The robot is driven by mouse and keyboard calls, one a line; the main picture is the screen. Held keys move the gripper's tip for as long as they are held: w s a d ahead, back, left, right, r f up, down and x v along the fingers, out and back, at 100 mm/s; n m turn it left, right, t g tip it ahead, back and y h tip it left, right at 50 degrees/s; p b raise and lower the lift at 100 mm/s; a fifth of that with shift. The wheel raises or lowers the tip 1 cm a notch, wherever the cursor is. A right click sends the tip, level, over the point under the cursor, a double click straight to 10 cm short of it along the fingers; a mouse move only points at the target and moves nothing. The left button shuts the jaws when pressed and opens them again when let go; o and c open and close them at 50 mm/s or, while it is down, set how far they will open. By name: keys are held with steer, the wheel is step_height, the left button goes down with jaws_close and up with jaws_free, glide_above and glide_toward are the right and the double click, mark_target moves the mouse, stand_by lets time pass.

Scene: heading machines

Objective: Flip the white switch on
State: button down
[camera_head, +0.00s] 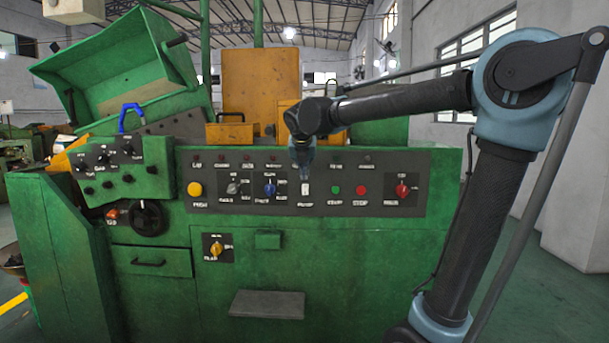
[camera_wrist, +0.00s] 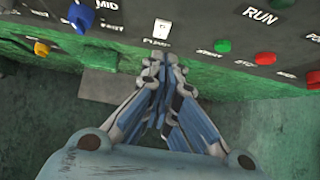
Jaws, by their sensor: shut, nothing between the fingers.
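The white switch (camera_head: 305,188) is a small upright rocker on the dark control panel (camera_head: 330,205) of the green machine, with a label under it. It also shows in the wrist view (camera_wrist: 162,29), just beyond my fingertips. My gripper (camera_wrist: 154,62) is shut and empty, its tips pointing at the panel close below the switch in that view. I cannot tell whether the tips touch the panel. In the head view my gripper (camera_head: 303,170) hangs in front of the panel just above the switch; its fingertips are hard to make out.
A blue knob (camera_head: 269,189) sits left of the switch. A green button (camera_head: 335,190), a red button (camera_head: 361,191) and a red knob (camera_head: 402,190) sit to its right. A grey step (camera_head: 267,304) juts out low on the machine.

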mark_target(305, 193)
steer(key=s+f, duration=0.2)
steer(key=shift+s+g, duration=0.3)
steer(key=shift+s, duration=0.1)
steer(key=shift+f, duration=0.1)
steer(key=x, duration=0.3)
steer(key=w+x, duration=0.1)
steer(key=x, duration=0.3)
steer(key=r+x, duration=0.1)
steer(key=x, duration=0.3)
steer(key=shift+w+f, duration=0.15)
steer(key=shift+w, duration=0.2)
steer(key=shift+w+f, duration=0.1)
steer(key=shift+w, duration=0.7)
steer(key=shift+a, duration=0.1)
